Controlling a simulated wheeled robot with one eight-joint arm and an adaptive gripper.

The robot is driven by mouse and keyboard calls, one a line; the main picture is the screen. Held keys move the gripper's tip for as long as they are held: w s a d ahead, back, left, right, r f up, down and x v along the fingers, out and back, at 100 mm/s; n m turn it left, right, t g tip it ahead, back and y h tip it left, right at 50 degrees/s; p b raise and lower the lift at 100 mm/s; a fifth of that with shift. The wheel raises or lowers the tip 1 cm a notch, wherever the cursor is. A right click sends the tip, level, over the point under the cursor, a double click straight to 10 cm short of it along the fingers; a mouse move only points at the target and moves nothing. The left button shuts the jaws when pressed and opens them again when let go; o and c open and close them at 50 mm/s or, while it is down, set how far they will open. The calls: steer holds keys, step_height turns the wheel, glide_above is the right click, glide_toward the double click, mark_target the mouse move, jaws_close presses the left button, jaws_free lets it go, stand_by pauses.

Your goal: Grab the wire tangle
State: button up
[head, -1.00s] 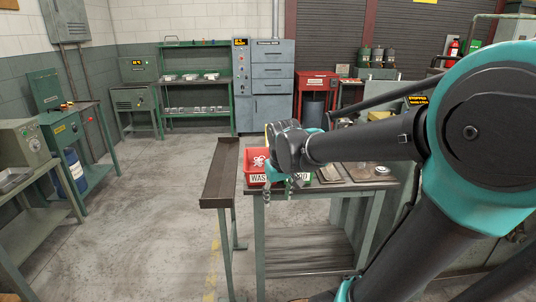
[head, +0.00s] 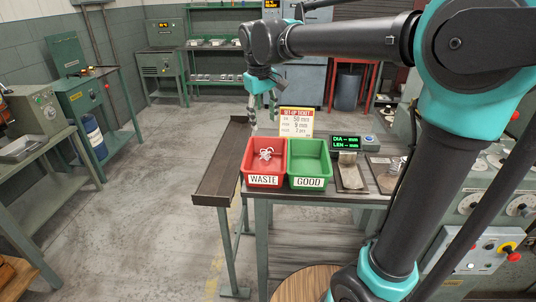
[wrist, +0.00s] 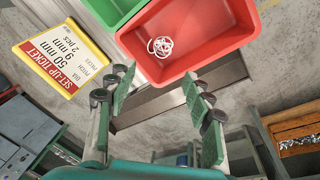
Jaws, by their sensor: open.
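The wire tangle, a small pale loop of wire (head: 266,154), lies inside the red WASTE bin (head: 264,180) on the bench. In the wrist view the wire tangle (wrist: 160,46) rests on the floor of the red bin (wrist: 213,62), beyond my fingertips. My gripper (head: 263,112) is open and empty, pointing down, above and behind the bin in the head view. Its two green fingers are spread apart in the wrist view (wrist: 158,92), with nothing between them.
A green GOOD bin (head: 310,168) stands against the red bin's right side. A yellow-edged set-up ticket (head: 297,122) stands behind them. A green-digit gauge display (head: 346,142) and metal plates are to the right. A long dark trough (head: 222,172) runs along the left.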

mark_target(266, 151)
steer(key=f, duration=0.4)
steer(key=w+f, duration=0.1)
steer(key=f, duration=0.3)
steer(key=w+f, duration=0.1)
steer(key=f, duration=0.4)
steer(key=shift+d, duration=0.3)
steer(key=shift+c, duration=0.2)
steer(key=shift+r, duration=0.1)
steer(key=c, duration=0.9)
